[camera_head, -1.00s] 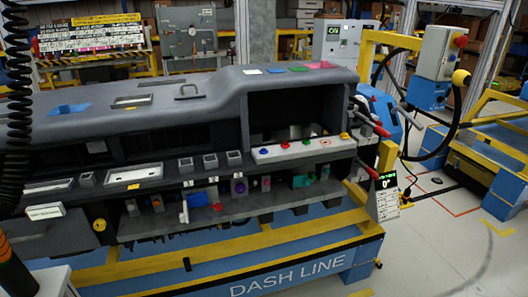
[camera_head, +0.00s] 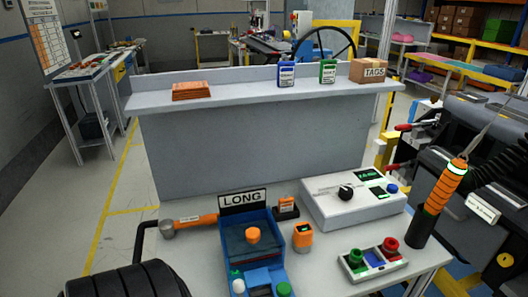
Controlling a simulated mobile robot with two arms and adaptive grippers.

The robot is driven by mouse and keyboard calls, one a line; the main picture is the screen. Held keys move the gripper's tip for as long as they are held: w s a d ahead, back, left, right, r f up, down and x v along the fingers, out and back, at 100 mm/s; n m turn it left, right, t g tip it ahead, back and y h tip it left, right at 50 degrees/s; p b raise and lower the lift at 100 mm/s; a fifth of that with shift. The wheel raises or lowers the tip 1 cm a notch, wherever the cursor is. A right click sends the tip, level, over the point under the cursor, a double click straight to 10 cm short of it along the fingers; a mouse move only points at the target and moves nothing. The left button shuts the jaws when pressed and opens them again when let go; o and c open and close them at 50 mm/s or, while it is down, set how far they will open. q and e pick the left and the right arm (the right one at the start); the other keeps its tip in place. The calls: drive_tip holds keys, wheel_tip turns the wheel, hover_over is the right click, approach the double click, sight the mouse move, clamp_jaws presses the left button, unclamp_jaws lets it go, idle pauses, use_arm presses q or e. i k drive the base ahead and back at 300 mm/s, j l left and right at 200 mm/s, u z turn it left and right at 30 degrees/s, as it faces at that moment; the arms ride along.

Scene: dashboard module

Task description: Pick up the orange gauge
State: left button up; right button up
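A small orange block-shaped device with a small pale face (camera_head: 303,236), which looks like the orange gauge, stands upright on the light grey bench (camera_head: 325,270). It is just right of a blue fixture (camera_head: 238,243) that has an orange knob (camera_head: 253,235) on top and a "LONG" sign behind it. Another small orange piece (camera_head: 287,204) sits in a dark holder behind the gauge. Neither of my grippers shows in the head view, so nothing is seen touching the gauge.
An orange-handled hammer (camera_head: 195,221) lies left of the fixture. A white control box (camera_head: 352,204) and a button box (camera_head: 373,260) are to the right. A black ribbed object (camera_head: 127,282) is at lower left.

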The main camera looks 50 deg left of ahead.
sight(302, 236)
drive_tip(key=k+l+u, duration=0.1)
drive_tip(key=u, duration=1.2)
